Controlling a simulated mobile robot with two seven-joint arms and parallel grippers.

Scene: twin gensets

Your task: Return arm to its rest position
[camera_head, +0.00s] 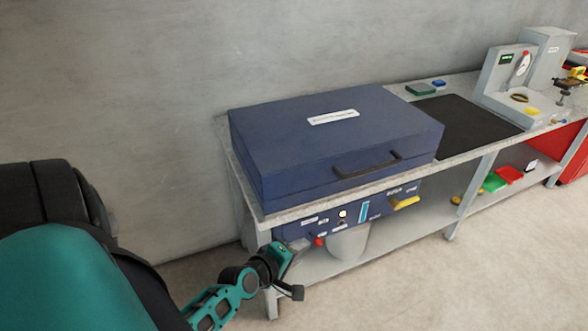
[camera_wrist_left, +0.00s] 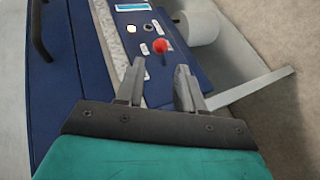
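My left arm comes in from the left in the head view. Its gripper (camera_head: 296,250) is low in front of the bench, close to the blue control panel (camera_head: 375,210) under the blue case. In the left wrist view the left gripper (camera_wrist_left: 160,85) has its two fingers apart with nothing between them. A red knob (camera_wrist_left: 162,46) on the panel lies just beyond the fingertips, apart from them as far as I can tell. The knob also shows in the head view (camera_head: 319,241). My right gripper is not in view.
The large blue case (camera_head: 290,135) with a dark handle (camera_head: 367,165) is closed on the bench. A black mat (camera_head: 465,125) and grey machine (camera_head: 515,75) are to its right. A pale cylinder (camera_head: 348,243) is under the panel. Floor in front is clear.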

